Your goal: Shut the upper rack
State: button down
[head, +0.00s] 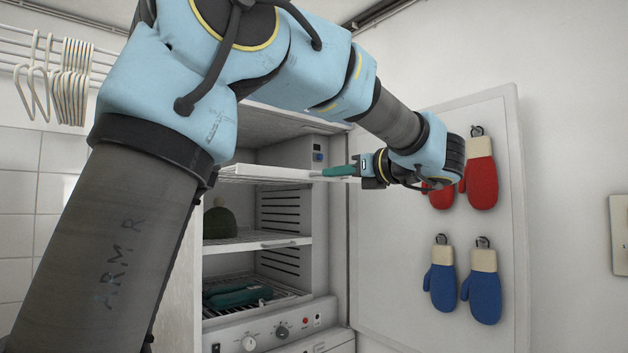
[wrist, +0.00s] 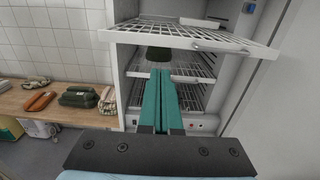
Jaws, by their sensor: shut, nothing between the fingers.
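The upper rack (head: 265,173) is a white wire shelf in the open white cabinet. In the wrist view the upper rack (wrist: 190,38) juts out farther than the racks below it, with a small grey handle on its front edge. My gripper (head: 328,171) is shut and empty, with teal fingers pointing left at the rack's front right part. In the wrist view my gripper (wrist: 160,73) shows below the rack's front edge. I cannot tell whether the fingers touch the rack.
The middle rack (head: 262,243) holds a dark green hat (head: 219,221); the bottom rack carries green items (head: 238,297). The open door (head: 400,270) on the right bears red mittens (head: 481,182) and blue mittens (head: 484,296). A wooden bench (wrist: 42,112) with folded goods stands left.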

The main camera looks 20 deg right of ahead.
jog(key=p, duration=0.3)
send_near(288, 177)
jog(key=x, duration=0.5)
jog(key=shift+w+a+r, duration=0.1)
jog(key=shift+p+x, duration=0.35)
jog(key=shift+x, duration=0.45)
jog(key=shift+w, duration=0.1)
jog(key=p+x, duration=0.4)
jog(key=x, duration=2.1)
jog(key=shift+a, duration=0.15)
jog(key=shift+a+r, duration=0.1)
